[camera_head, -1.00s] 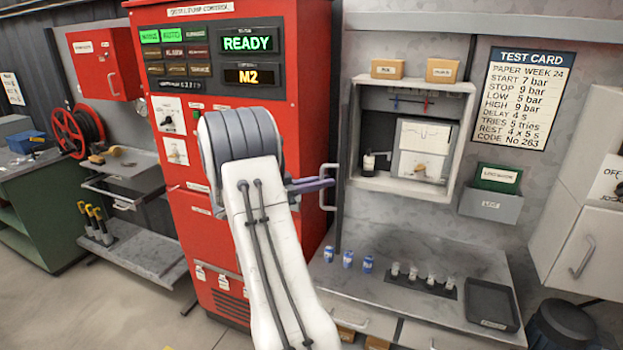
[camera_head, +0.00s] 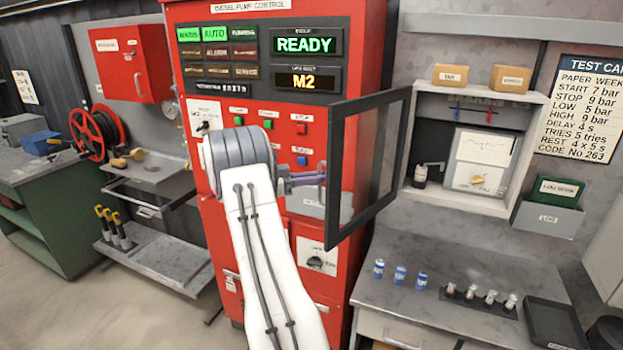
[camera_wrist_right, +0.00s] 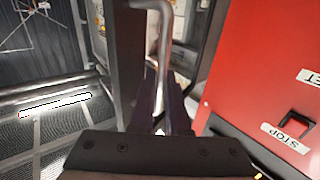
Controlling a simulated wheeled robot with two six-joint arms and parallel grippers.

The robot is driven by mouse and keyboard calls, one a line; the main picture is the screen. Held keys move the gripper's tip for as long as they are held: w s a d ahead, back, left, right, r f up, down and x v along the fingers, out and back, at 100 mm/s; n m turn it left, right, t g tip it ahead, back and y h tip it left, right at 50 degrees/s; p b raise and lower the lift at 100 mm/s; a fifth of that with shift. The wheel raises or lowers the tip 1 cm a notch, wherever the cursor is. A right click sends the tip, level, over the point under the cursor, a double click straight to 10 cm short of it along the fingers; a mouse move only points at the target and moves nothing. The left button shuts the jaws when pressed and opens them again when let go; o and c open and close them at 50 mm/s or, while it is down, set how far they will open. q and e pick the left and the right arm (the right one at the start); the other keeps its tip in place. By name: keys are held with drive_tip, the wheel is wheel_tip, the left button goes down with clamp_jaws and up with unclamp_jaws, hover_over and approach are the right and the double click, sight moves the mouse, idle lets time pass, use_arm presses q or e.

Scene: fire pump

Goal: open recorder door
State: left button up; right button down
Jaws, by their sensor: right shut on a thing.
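The recorder door (camera_head: 366,222) is a dark-framed pane. It stands swung out to the left of the open recorder cabinet (camera_head: 538,140), in front of the red panel. My right gripper (camera_head: 318,178) is shut on the door handle at the free edge. In the right wrist view the grey metal handle (camera_wrist_right: 166,50) runs down between the fingers of my right gripper (camera_wrist_right: 165,105). Inside the cabinet, a white recorder (camera_head: 484,165) with a chart trace and a small dark bottle (camera_head: 420,176) show. My left gripper is not in view.
The red pump control panel (camera_head: 262,104) stands close behind the door and my right arm. Below the cabinet is a grey bench (camera_head: 440,250) with blue cans (camera_head: 400,275), small clear jars (camera_head: 490,297) and a black tray (camera_head: 552,325). Two small boxes sit on the cabinet.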

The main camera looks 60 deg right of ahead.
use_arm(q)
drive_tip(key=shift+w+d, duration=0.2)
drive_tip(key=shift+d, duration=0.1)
use_arm(e)
drive_tip(key=shift+w+d+r, duration=0.1)
drive_tip(key=shift+w+d, duration=0.05)
drive_tip(key=shift+d, duration=0.05)
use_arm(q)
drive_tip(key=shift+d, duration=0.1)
use_arm(e)
drive_tip(key=shift+w, duration=0.1)
drive_tip(key=c, duration=0.9)
unclamp_jaws()
drive_tip(key=shift+a, duration=0.1)
drive_tip(key=shift+w, duration=0.1)
drive_tip(key=shift+w+a, duration=0.1)
drive_tip(key=shift+a, duration=0.1)
use_arm(q)
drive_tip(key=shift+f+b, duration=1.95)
drive_tip(key=shift+b, duration=0.05)
use_arm(e)
drive_tip(key=shift+v, duration=5.15)
